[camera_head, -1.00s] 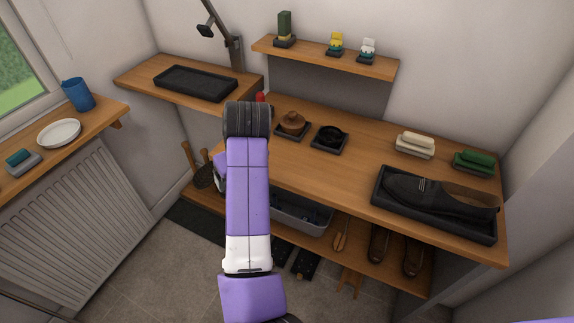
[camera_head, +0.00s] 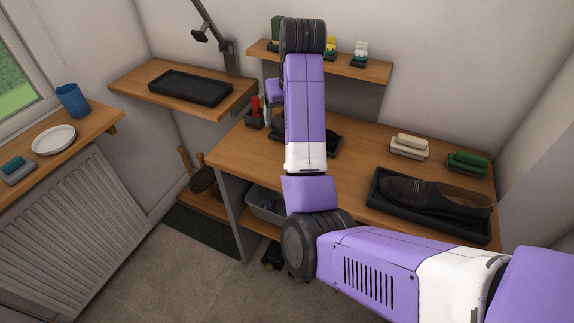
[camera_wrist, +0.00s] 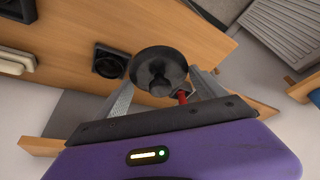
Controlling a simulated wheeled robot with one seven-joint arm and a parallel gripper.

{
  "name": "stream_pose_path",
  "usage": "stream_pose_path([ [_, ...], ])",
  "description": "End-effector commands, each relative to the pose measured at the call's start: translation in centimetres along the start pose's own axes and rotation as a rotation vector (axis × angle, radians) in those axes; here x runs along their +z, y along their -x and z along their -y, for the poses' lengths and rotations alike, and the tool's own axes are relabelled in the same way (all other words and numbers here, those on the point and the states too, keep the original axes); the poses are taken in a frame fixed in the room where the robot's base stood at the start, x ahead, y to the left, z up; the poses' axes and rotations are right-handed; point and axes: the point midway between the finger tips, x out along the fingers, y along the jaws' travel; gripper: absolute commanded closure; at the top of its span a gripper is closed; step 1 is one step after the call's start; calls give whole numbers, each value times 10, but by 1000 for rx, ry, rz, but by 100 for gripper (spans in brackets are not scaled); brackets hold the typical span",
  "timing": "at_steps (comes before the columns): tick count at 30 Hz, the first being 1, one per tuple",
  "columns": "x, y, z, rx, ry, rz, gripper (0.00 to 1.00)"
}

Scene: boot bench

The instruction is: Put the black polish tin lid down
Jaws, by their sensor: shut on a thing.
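The black polish tin lid (camera_wrist: 158,72) is a round dark disc with a raised knob. In the wrist view it sits between the two grey fingers of my gripper (camera_wrist: 163,90), which is shut on it. A black round tin in a square black tray (camera_wrist: 108,62) is on the bench beside the lid in that view, apart from it. In the head view that tray (camera_head: 334,143) shows only partly behind my arm. I cannot tell how high the lid is above the bench.
A red-topped item (camera_head: 255,106) stands at the bench's left end and shows behind my gripper in the wrist view (camera_wrist: 182,97). A shoe tray (camera_head: 430,228) and brushes (camera_head: 409,146) occupy the right. The wall shelf (camera_head: 350,65) overhangs the back. An empty black tray (camera_head: 190,88) lies left.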

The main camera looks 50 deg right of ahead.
Motion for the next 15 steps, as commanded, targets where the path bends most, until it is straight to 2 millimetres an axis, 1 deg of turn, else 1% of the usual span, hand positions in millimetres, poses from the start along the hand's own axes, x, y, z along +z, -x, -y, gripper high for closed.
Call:
stream_pose_path([
  [1,7,-12,0,1,2,7,58],
  [9,32,-73,0,0,2,6,58],
  [12,40,-93,1,0,2,5,58],
  [15,46,-107,0,-1,2,3,58],
])
